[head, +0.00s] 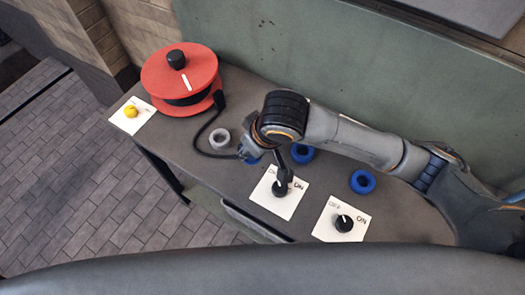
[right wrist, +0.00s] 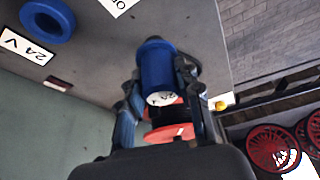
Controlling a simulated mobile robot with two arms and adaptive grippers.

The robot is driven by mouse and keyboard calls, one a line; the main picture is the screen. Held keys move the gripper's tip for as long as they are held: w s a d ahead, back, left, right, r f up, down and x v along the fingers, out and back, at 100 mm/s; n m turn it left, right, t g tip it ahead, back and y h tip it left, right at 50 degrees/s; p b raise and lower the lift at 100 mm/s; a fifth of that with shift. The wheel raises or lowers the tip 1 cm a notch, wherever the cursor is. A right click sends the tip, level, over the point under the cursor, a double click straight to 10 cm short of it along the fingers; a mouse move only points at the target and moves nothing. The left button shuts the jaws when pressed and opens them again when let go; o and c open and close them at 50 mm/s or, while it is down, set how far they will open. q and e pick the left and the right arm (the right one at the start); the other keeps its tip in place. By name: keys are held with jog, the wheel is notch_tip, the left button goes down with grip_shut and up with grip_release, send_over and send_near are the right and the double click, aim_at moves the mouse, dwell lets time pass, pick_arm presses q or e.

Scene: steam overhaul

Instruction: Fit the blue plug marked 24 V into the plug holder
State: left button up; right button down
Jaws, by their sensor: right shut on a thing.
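The blue plug (right wrist: 157,65) is held between the fingers of my right gripper (right wrist: 160,72) in the right wrist view; part of a white "24" label shows on its near end. In the head view only a bit of the plug (head: 248,157) shows beside my right gripper (head: 264,150), at the end of a black cable. The gripper is mostly hidden by my wrist. A blue ring-shaped holder (right wrist: 47,20) with a "24 V" label (right wrist: 27,46) lies apart from the plug; it seems to be the blue ring (head: 302,153) in the head view. My left gripper is not in view.
Another blue ring (head: 363,181) and a grey ring (head: 220,138) sit on the bench (head: 215,175). Two OFF/ON knobs (head: 280,188) (head: 344,223) stand along the front. A red cable reel (head: 180,80) and yellow button (head: 130,111) are at left. A green wall (head: 330,60) closes the back.

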jog(key=shift+w+a, duration=0.8)
jog(key=shift+w, duration=0.05)
jog(key=w+a+p, duration=0.1)
jog(key=w+a, duration=0.6)
jog(key=w, duration=0.1)
jog(key=shift+a, duration=0.25)
jog(key=shift+f+b, duration=0.65)
jog(key=shift+f, duration=2.3)
jog(key=c, duration=0.8)
grip_release()
jog(key=shift+c, duration=0.2)
